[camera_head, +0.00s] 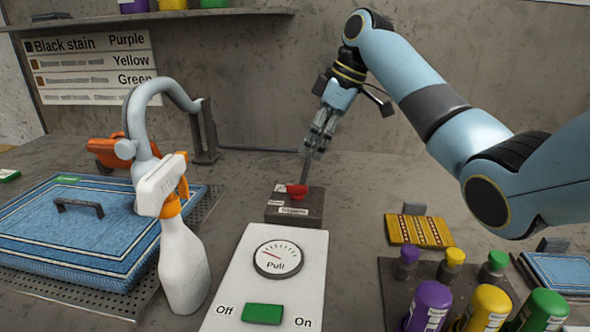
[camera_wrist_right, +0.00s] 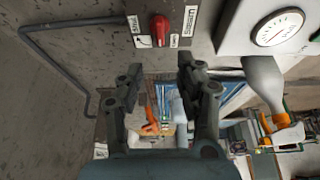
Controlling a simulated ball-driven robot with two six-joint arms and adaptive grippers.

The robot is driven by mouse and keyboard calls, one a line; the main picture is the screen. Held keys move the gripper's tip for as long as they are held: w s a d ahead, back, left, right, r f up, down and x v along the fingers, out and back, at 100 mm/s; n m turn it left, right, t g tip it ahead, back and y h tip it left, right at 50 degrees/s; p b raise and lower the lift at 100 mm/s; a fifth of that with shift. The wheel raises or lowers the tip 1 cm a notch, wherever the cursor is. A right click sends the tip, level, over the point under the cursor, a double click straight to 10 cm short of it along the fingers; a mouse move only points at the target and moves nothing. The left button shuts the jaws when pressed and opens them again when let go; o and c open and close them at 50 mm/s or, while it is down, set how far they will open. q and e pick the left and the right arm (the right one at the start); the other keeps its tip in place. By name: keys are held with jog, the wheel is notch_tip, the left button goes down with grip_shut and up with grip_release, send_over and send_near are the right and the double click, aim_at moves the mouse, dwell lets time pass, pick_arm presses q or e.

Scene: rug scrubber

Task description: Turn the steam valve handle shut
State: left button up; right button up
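The steam valve is a small red handle (camera_head: 297,190) on top of a dark grey box (camera_head: 293,210) with white labels, in the middle of the bench. The same red handle (camera_wrist_right: 159,27) shows near the top of the right wrist view, between labels. My right gripper (camera_head: 314,140) hangs above and slightly behind the box, apart from the handle. In the right wrist view its two fingers (camera_wrist_right: 160,72) are spread with nothing between them, and the handle lies beyond the tips. My left gripper is not in view.
A white panel with a gauge (camera_head: 277,259) and a green switch (camera_head: 262,313) stands in front of the valve box. Coloured bottles (camera_head: 485,308) and a patterned yellow rug (camera_head: 419,231) are right.

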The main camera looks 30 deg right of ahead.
aim_at(293, 185)
jog(key=x, duration=1)
jog(key=shift+w+a+f+b, duration=0.1)
jog(key=shift+a+f+b, duration=0.1)
jog(key=shift+b, duration=0.1)
jog(key=shift+c, duration=0.3)
jog(key=shift+d+r, duration=0.1)
jog(key=shift+r, duration=0.05)
grip_shut()
